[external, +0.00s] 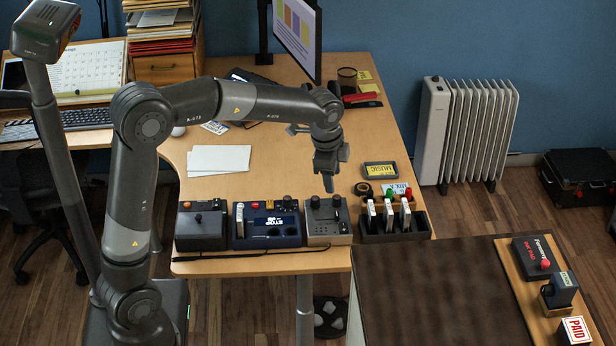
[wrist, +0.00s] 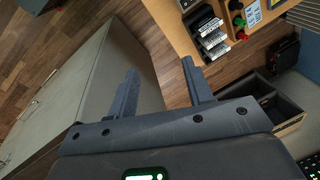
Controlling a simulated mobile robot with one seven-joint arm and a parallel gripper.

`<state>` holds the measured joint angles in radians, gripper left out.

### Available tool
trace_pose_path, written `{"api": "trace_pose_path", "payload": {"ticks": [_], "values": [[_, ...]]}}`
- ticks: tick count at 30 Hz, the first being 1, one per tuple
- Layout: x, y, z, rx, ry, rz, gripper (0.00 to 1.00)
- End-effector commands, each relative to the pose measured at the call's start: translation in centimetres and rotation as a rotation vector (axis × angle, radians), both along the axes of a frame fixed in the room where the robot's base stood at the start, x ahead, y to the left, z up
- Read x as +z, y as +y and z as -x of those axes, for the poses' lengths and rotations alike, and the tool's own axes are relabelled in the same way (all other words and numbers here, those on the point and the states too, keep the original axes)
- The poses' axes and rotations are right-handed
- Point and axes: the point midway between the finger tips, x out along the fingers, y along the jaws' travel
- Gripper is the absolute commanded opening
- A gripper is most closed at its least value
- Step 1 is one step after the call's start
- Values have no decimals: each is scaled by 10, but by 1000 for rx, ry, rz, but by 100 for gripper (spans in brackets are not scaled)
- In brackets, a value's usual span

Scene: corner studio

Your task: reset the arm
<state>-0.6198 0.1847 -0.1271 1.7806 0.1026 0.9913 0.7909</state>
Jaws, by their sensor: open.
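My arm reaches over the desk (external: 262,150) from the left in the external view, bent at the elbow. My gripper (external: 328,182) hangs from its end, above the desk near the control boxes and the dark rack. In the wrist view my gripper (wrist: 160,70) shows two separated fingers with nothing between them. It is open and empty. Beyond the fingers are the wood floor (wrist: 95,55) and the grey side of a cabinet (wrist: 85,95).
Several control boxes (external: 268,228) line the desk's front edge. A dark rack (external: 378,237) with white-sided items stands to their right. A dark-topped cabinet (external: 430,290) is in front. A monitor (external: 298,35) stands behind, a radiator (external: 476,130) at right. White paper (external: 222,158) lies flat.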

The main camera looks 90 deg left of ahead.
Motion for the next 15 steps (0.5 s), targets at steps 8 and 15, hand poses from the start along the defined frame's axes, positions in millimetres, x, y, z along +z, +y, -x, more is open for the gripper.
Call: {"api": "trace_pose_path", "payload": {"ticks": [8,15], "values": [[44,-105,43,74,-109,0,47],[59,-176,97,144,-206,40,47]]}}
